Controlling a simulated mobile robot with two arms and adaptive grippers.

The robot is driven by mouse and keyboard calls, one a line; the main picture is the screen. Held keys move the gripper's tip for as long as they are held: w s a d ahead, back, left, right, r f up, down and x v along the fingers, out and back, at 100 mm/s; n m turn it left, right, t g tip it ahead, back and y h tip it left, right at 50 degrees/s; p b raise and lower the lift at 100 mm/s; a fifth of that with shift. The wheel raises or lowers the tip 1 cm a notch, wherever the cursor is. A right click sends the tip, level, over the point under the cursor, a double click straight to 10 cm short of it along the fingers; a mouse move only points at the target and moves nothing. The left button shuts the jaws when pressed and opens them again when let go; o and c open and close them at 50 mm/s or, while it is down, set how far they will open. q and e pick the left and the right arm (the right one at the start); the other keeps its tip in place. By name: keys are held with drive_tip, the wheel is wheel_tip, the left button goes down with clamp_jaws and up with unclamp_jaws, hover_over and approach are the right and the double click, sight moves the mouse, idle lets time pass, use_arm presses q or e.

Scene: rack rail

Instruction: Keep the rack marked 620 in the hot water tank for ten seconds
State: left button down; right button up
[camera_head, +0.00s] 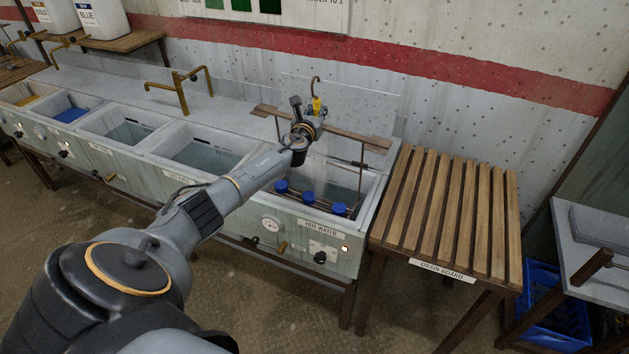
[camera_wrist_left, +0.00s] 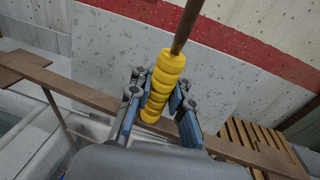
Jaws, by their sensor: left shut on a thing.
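My left gripper (camera_head: 306,128) is over the hot water tank (camera_head: 292,236), shut on a ridged yellow grip (camera_wrist_left: 163,85) below a hook. A rack with a long wooden bar (camera_head: 356,139) hangs there, its thin rods running down into the tank. Several blue-capped items (camera_head: 309,197) sit low in the tank opening between the rods. The bar also shows in the left wrist view (camera_wrist_left: 70,90), behind my fingers. My forearm hides part of the tank and rack. No number is readable on the rack. My right gripper is out of view.
A slatted drain board (camera_head: 440,215) stands right of the tank. Other sinks (camera_head: 205,150) run to the left, with a brass tap (camera_head: 178,92) behind them. A blue crate (camera_head: 555,310) is under a table at the far right. A lit lamp (camera_head: 345,248) shows on the tank front.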

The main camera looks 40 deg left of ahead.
sight(318, 78)
use_arm(q)
wheel_tip(318, 78, up, 11)
drive_tip(key=p, duration=0.9)
drive_tip(key=shift+f, duration=0.25)
